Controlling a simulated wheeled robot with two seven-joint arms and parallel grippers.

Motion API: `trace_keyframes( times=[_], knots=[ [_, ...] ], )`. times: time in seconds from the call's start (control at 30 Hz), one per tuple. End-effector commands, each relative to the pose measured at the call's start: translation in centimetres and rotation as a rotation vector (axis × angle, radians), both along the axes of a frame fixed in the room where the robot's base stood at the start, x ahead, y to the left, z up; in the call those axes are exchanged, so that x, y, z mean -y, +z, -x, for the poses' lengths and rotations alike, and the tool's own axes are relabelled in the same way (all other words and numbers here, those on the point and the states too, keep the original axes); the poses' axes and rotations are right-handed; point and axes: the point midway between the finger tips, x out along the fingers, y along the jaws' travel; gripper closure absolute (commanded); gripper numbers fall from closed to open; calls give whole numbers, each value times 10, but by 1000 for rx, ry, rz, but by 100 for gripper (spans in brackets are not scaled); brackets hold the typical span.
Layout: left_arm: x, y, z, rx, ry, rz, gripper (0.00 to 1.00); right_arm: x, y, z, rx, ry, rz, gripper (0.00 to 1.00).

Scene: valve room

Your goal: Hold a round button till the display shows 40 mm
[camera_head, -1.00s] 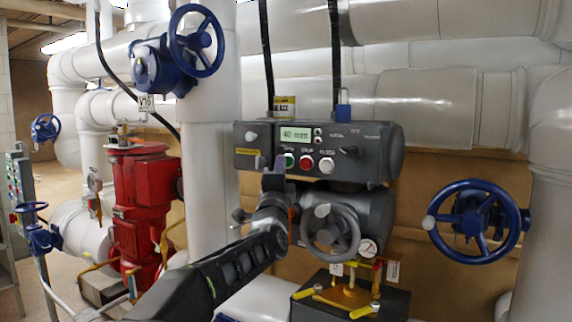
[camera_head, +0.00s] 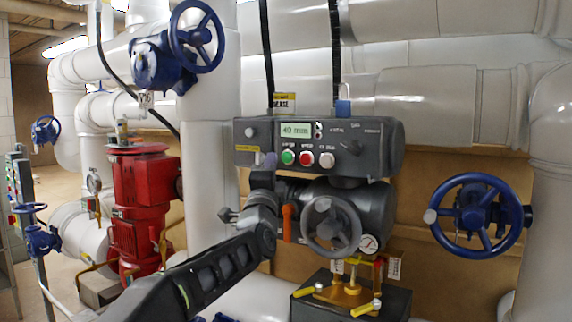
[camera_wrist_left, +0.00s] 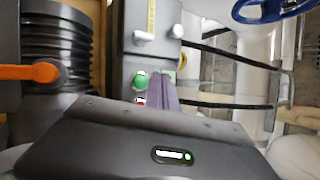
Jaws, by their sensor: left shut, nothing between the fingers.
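The grey control box (camera_head: 380,150) hangs on the pipes at the centre of the head view. Its small display (camera_head: 296,130) reads 40 mm. Below the display are a green round button (camera_head: 288,157), a red one (camera_head: 306,159) and a white one (camera_head: 326,160). My left gripper (camera_head: 265,166) is shut and empty, just left of the green button and apart from it in the head view. In the left wrist view the fingers (camera_wrist_left: 164,92) stand beside the green button (camera_wrist_left: 140,80), and the red button (camera_wrist_left: 140,100) is partly hidden. My right gripper is not in view.
A grey handwheel (camera_head: 331,226) and an orange lever (camera_head: 288,222) are below the box. A large blue handwheel (camera_head: 474,215) is at the right, and another (camera_head: 197,37) is at the upper left. A red pump (camera_head: 145,205) stands left of my arm.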

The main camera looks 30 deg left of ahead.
Motion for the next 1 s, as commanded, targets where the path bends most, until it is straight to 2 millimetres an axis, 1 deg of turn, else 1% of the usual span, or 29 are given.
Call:
trace_keyframes(
  times=[0.03, 0.1, 0.27, 0.8, 1.0],
  knots=[
    [0, -2, 6, 1, 0, 0, 100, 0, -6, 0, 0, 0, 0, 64],
    [0, -2, 13, 1, 1, 0, 100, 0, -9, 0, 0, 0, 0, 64],
    [0, -1, 21, 0, 1, 0, 100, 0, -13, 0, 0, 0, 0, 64],
    [0, 0, 22, 0, 0, 0, 100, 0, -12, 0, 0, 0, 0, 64],
    [0, 0, 22, 0, 0, 0, 100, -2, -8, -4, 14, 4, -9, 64]
  ],
)
